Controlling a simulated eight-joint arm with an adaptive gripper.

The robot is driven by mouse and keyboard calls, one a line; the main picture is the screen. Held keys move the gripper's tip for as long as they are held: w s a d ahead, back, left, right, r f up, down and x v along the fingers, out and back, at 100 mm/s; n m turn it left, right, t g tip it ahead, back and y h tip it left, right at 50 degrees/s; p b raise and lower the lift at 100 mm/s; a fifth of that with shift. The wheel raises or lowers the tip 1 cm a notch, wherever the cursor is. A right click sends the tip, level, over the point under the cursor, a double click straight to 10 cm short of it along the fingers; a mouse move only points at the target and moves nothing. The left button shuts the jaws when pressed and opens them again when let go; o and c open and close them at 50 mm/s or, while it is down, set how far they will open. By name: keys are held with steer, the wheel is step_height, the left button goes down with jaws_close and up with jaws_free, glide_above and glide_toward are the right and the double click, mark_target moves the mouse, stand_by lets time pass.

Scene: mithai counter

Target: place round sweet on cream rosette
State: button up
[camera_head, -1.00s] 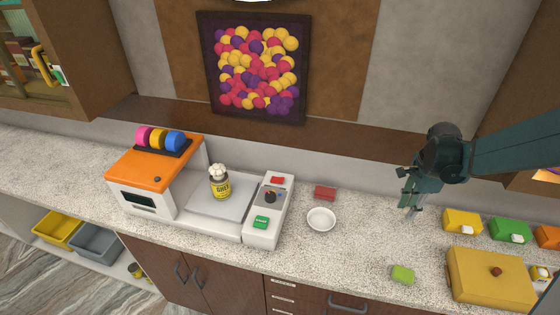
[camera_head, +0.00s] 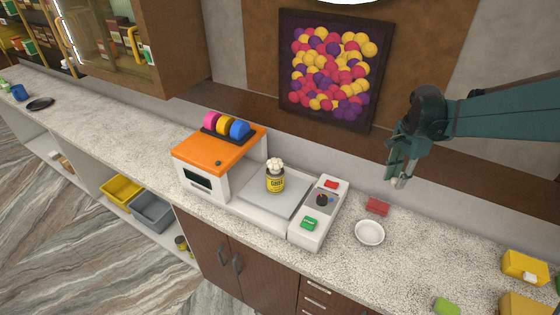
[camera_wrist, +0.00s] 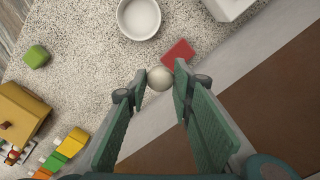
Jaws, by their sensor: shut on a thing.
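The round sweet (camera_wrist: 160,79) is a small off-white ball between my fingertips in the wrist view. My gripper (camera_wrist: 161,84) is shut on it. In the head view my gripper (camera_head: 400,183) is raised above the counter, behind and right of the white bowl; the sweet is hard to make out there. The cream rosette (camera_head: 275,163) is a white swirl on top of a yellow ghee jar (camera_head: 275,183). The jar stands upright on the pale plate of a scale (camera_head: 262,200), left of my gripper and well apart from it.
A white bowl (camera_head: 369,233) and a red block (camera_head: 377,206) lie between the scale's button panel (camera_head: 318,214) and my gripper's side. An orange-topped machine (camera_head: 220,150) stands left of the jar. A green piece (camera_head: 446,307) and yellow boxes (camera_head: 525,266) are at right.

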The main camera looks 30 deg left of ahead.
steer(key=s+a+r+n, duration=0.1)
steer(key=a+r+n, duration=0.2)
steer(key=a, duration=0.9)
steer(key=s+a+r+n, duration=0.2)
steer(key=a+r, duration=0.1)
steer(key=a, duration=0.9)
step_height(320, 180, up, 6)
steer(key=n, duration=0.4)
glide_above(275, 160)
steer(key=shift+s+d+f+p, duration=0.1)
steer(key=shift+p, duration=0.25)
steer(key=shift+f, duration=3.15)
steer(key=shift+f, duration=0.1)
steer(key=shift+f, duration=1.75)
steer(key=shift+f, duration=0.15)
